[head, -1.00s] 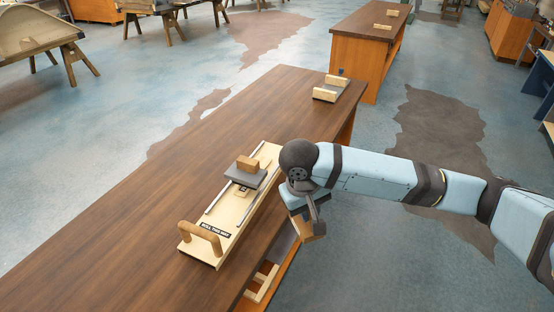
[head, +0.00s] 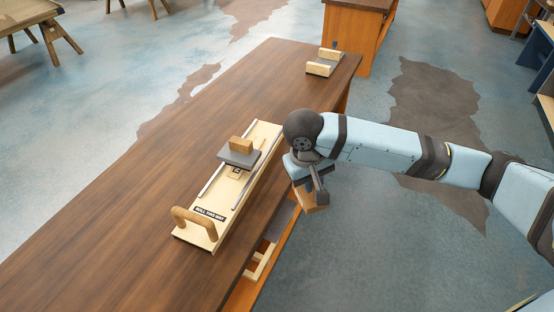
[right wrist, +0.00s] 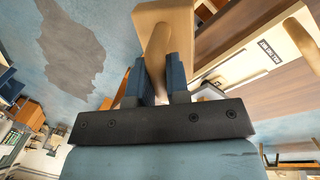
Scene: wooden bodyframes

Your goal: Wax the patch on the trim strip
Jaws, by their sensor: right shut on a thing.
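A long pale wooden board (head: 205,232) lies on the brown bench. It has two metal rails, a round handle (head: 192,218) at its near end and a "ROLL THIS WAY" label (head: 209,213). A grey plate (head: 239,159) with a wooden block (head: 241,144) on top sits across its middle. A small dark mark (head: 235,172) shows just below the plate. My right gripper (head: 320,192) is right of the board, beyond the bench edge. It is shut on the round handle (right wrist: 158,48) of a wooden tool (right wrist: 180,14); the tool also shows in the head view (head: 313,204).
The bench top (head: 120,235) is clear left of the board. A grey and wooden holder (head: 322,67) stands at its far end. A pale wooden frame (head: 262,262) sits below the bench's right edge. Open floor lies to the right.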

